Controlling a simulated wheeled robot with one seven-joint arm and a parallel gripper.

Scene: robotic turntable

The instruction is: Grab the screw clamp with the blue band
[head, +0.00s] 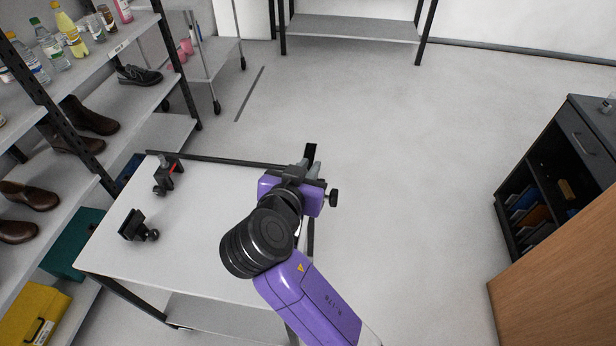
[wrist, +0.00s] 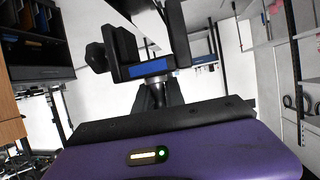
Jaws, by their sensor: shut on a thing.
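The black screw clamp with the blue band (wrist: 122,72) is in my gripper (wrist: 157,92) in the wrist view, its blue band facing the camera and its round knob at the left. In the head view my gripper (head: 312,175) is over the right edge of the white table (head: 190,245), shut on the clamp. There the clamp's dark bar (head: 310,152) and knob (head: 334,197) show, and its blue band is hidden. The fingers partly cover the clamp.
A clamp with a red band (head: 168,175) and another dark clamp (head: 138,225) stand on the table's left side. A shelf with shoes (head: 92,118) and bottles borders the table at left. Open floor (head: 420,150) lies right, before a dark cabinet (head: 580,140).

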